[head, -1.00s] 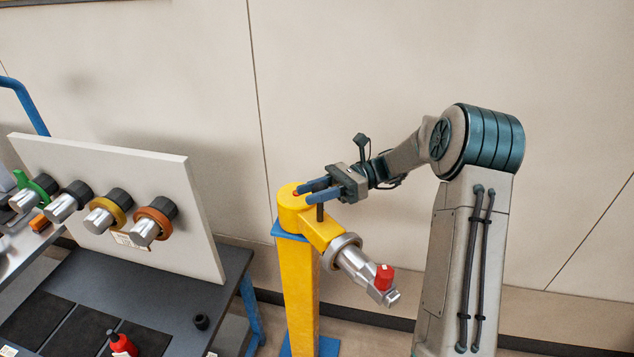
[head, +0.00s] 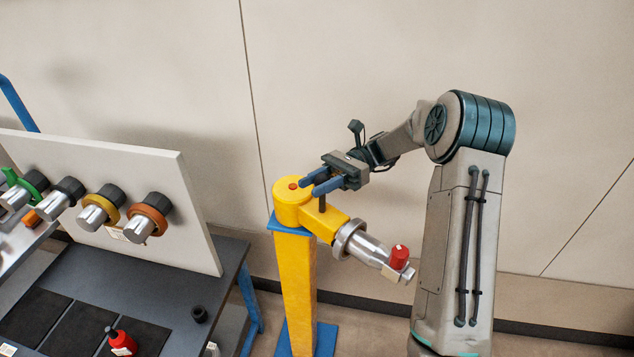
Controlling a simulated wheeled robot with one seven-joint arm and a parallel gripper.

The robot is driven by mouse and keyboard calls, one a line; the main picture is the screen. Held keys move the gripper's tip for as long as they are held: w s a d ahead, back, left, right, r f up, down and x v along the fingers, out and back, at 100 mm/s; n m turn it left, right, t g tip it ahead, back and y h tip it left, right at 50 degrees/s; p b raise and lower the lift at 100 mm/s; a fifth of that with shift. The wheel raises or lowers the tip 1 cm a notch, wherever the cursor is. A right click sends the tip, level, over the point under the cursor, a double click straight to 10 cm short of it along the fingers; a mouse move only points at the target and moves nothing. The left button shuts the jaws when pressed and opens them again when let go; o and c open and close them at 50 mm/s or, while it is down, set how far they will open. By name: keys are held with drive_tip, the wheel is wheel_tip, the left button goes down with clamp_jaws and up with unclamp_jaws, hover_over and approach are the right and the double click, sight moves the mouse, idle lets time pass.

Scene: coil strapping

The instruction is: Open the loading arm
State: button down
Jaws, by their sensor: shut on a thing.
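The yellow loading arm (head: 334,224) sits on top of a yellow post (head: 299,290) and points to the lower right. It carries a silver coupling (head: 366,250) with a red knob (head: 399,257) near its outer end. A red button-like cap (head: 293,186) is on the round pivot head. My gripper (head: 315,188) reaches in from the upper right. Its two blue fingers are shut on the dark upright pin (head: 322,203) that stands on the loading arm, close to the pivot. The fingers partly hide the pin's upper end.
A plain wall is behind.

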drive_tip(key=c, duration=1)
unclamp_jaws()
drive_tip(key=shift+w, duration=0.1)
drive_tip(key=v, duration=1.3)
drive_tip(key=shift+d+b, duration=0.35)
drive_tip(key=shift+b, duration=0.05)
drive_tip(key=shift+w, duration=0.15)
